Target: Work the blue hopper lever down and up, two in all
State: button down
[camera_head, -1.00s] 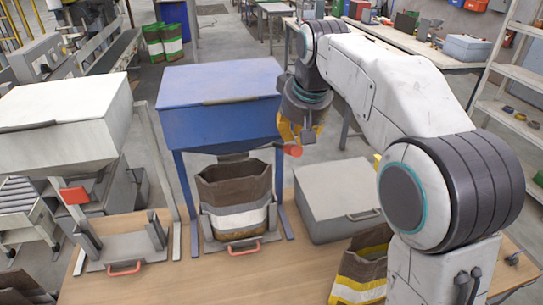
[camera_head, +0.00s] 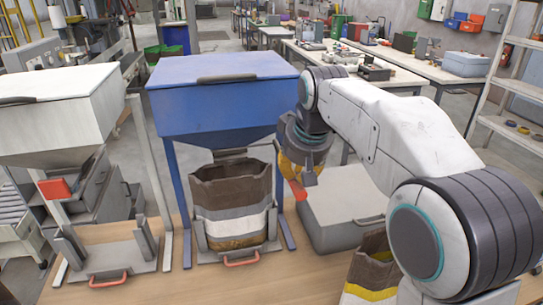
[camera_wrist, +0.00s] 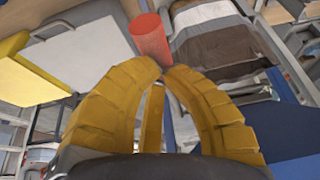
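The blue hopper (camera_head: 215,105) stands mid-left on blue legs. Its lever ends in a red cylindrical handle (camera_head: 298,190), at the hopper's right side, tilted steeply down. The lever's arm is mostly hidden. My gripper (camera_head: 297,174) is at the handle, fingers pointing down. In the wrist view the yellow fingers curve together and their tips (camera_wrist: 164,67) nearly meet. The red handle (camera_wrist: 150,38) shows just beyond the tips, its lower end against or very near them. I cannot tell whether it is pinched. A brown bag (camera_head: 232,190) with a white band stands open under the hopper.
A white hopper (camera_head: 60,115) with its own red handle (camera_head: 55,188) stands at left over an empty holder. A grey lidded box (camera_head: 345,205) sits right of the bag, below my gripper.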

notch_tip(320, 180, down, 7)
jog(key=b, duration=0.6)
notch_tip(320, 180, up, 21)
jog(key=w+p, duration=0.1)
jog(key=p, duration=1.8)
jog(key=shift+w+a+r, duration=0.15)
jog(key=shift+r, duration=0.05)
jog(key=s+d+f+b, duration=0.1)
jog(key=s+d+f, duration=0.2)
jog(key=s, duration=0.6)
jog(key=s+d+f+m+b, duration=0.1)
jog(key=s+d+f, duration=0.3)
jog(key=s+f, duration=0.3)
jog(key=s+d+f+m+h+b, duration=0.1)
jog(key=s+f, duration=0.4)
jog(key=s, duration=0.8)
jog(key=shift+d+f+b, duration=0.3)
jog(key=shift+d+b, duration=0.3)
jog(key=shift+d, duration=0.7)
